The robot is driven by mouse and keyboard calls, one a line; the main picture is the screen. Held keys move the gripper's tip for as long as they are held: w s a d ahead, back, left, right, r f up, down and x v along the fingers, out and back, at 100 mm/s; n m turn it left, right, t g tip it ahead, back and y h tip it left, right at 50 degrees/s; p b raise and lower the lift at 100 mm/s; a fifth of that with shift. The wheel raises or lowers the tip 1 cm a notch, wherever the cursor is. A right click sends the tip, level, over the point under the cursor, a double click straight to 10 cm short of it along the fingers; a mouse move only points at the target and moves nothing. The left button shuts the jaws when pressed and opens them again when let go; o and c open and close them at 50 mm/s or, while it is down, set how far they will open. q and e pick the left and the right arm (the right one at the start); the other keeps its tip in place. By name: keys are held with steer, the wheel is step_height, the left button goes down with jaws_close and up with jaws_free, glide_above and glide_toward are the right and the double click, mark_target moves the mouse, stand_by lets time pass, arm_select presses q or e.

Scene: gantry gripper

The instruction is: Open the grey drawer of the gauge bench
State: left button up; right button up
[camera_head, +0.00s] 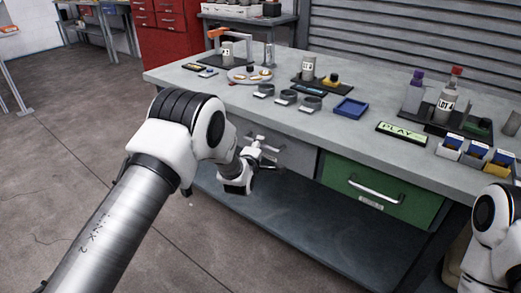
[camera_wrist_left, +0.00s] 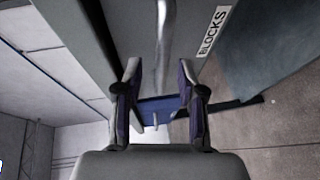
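The grey drawer (camera_head: 296,155) is in the bench front, left of the green drawer, and looks shut. In the left wrist view its grey front (camera_wrist_left: 125,25) fills the top, with a "BLOCKS" label beside a pale bar handle (camera_wrist_left: 165,35). My left gripper (camera_head: 263,150) is at the grey drawer's front and partly hides it. In the left wrist view the gripper (camera_wrist_left: 160,75) is open, its two fingers on either side of the handle's line, with no finger seen touching it. My right gripper is out of view; only part of that arm shows at the right edge.
The green drawer (camera_head: 385,192) with its bar handle is to the right. The bench top (camera_head: 205,88) carries bottles, a plate, grey rings, a blue tray (camera_head: 351,109) and small bins. A dark lower shelf (camera_head: 330,225) lies below. Floor on the left is clear.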

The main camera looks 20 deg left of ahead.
arm_select(q)
steer(key=w, duration=0.3)
steer(key=shift+a+f, duration=0.1)
steer(key=shift+f, duration=0.3)
jaws_close()
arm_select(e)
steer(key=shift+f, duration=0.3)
arm_select(q)
steer(key=shift+s, duration=0.15)
